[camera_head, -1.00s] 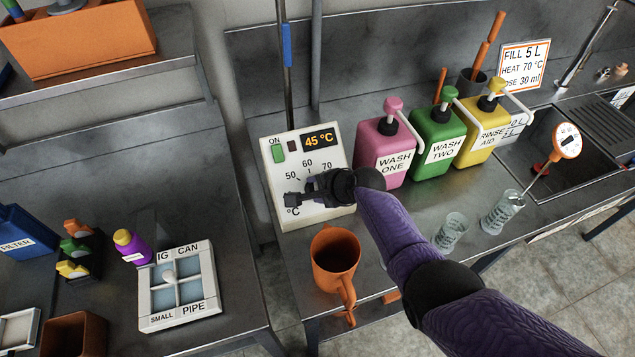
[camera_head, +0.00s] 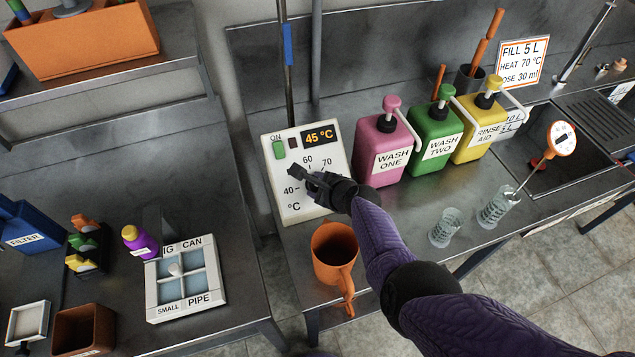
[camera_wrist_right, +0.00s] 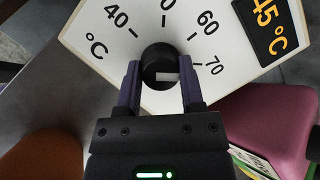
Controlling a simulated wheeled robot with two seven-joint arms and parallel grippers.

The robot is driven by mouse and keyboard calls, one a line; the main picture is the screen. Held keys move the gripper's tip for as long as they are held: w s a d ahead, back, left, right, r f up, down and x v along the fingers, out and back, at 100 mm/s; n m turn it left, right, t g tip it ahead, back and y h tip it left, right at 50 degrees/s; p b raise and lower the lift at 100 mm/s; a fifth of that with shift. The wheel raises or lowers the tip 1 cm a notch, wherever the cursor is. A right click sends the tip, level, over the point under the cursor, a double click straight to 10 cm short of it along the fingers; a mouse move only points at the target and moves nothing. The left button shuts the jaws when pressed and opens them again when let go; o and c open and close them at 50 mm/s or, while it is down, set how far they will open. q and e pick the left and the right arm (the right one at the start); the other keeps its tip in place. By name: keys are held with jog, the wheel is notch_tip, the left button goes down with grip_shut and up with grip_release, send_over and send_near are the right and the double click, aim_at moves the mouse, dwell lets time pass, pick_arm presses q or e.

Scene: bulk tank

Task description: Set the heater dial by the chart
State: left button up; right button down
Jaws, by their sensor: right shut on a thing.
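The heater box (camera_head: 302,212) is white, with a scale from 40 to 70 °C and a display (camera_head: 320,138) reading 45 °C. Its round black dial (camera_wrist_right: 160,66) has a white mark; in the right wrist view the mark lies on the side toward 70, but its exact reading is unclear. My right gripper (camera_head: 302,177) is shut on the dial, one finger on each side; it also shows in the right wrist view (camera_wrist_right: 160,85). In the head view the gripper hides the dial. The chart (camera_head: 521,64) reads FILL 5 L, HEAT 70 °C. My left gripper is out of view.
An orange jug (camera_head: 334,255) stands just in front of the heater box, below my right arm. Pink (camera_head: 379,145), green (camera_head: 434,138) and yellow (camera_head: 478,128) pump bottles stand to the right. Two glasses and a thermometer (camera_head: 561,139) are near the sink.

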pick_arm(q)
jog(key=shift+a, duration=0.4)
pick_arm(e)
jog(key=shift+s+f, duration=0.1)
jog(key=shift+f, duration=0.05)
jog(key=shift+c, duration=1)
grip_release()
jog(key=shift+d, duration=0.1)
pick_arm(q)
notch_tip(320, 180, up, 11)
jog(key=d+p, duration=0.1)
jog(key=p, duration=0.9)
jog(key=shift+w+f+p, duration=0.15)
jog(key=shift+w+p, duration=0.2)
pick_arm(e)
jog(key=v, duration=1)
